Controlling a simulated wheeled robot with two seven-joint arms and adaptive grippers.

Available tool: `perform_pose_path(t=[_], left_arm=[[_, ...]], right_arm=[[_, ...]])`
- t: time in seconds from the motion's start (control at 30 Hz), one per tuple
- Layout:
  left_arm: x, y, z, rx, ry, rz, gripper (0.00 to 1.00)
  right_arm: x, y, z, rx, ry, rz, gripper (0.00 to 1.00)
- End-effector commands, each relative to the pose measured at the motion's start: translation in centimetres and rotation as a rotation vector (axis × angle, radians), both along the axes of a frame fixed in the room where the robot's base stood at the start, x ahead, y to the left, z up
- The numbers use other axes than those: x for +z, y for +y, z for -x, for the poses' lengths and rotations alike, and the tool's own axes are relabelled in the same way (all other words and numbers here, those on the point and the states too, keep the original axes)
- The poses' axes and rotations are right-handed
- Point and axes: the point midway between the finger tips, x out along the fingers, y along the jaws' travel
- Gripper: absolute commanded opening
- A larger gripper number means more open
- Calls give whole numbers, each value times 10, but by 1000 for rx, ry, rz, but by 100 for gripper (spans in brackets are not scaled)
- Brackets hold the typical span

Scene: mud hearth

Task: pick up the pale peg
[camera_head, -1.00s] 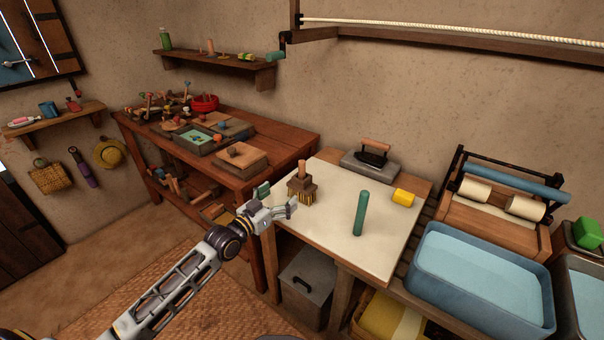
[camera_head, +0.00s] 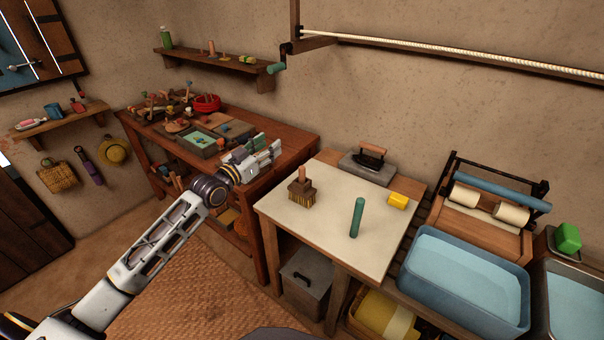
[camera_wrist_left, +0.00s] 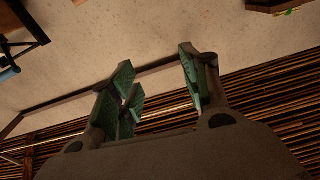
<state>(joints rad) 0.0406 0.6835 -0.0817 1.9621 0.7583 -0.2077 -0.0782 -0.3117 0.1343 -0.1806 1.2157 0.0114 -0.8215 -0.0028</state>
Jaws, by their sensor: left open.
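My left gripper (camera_head: 268,150) is open and empty, over the right part of the brown workbench (camera_head: 298,135) in the head view. Its green-padded fingers (camera_wrist_left: 150,95) stand apart in the left wrist view, with only wall and slatted wood beyond them. I cannot single out the pale peg with certainty. Several small peg-like wooden pieces (camera_head: 150,102) lie crowded at the bench's far left end, too small to tell apart. A tan peg-like piece (camera_head: 212,47) stands on the wall shelf (camera_head: 225,62). My gripper is apart from all of these. My right gripper is not in view.
Shallow trays (camera_head: 200,147) lie on the workbench left of my gripper.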

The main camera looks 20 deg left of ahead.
Motion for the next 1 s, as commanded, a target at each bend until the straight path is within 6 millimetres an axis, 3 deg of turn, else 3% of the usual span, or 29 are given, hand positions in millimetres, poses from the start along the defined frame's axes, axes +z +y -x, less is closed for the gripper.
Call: perform_pose_path(t=[0.23, 0.6, 0.77, 1.0], left_arm=[[8, 11, -4, -20, 97, 11, 47], [-29, 3, 8, -118, 303, -11, 47], [-47, -9, 19, -186, 382, -43, 47], [-67, -20, 34, -267, 452, -132, 47]], right_arm=[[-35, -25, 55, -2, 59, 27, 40], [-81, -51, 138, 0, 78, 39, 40], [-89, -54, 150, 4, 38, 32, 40], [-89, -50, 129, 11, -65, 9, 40]])
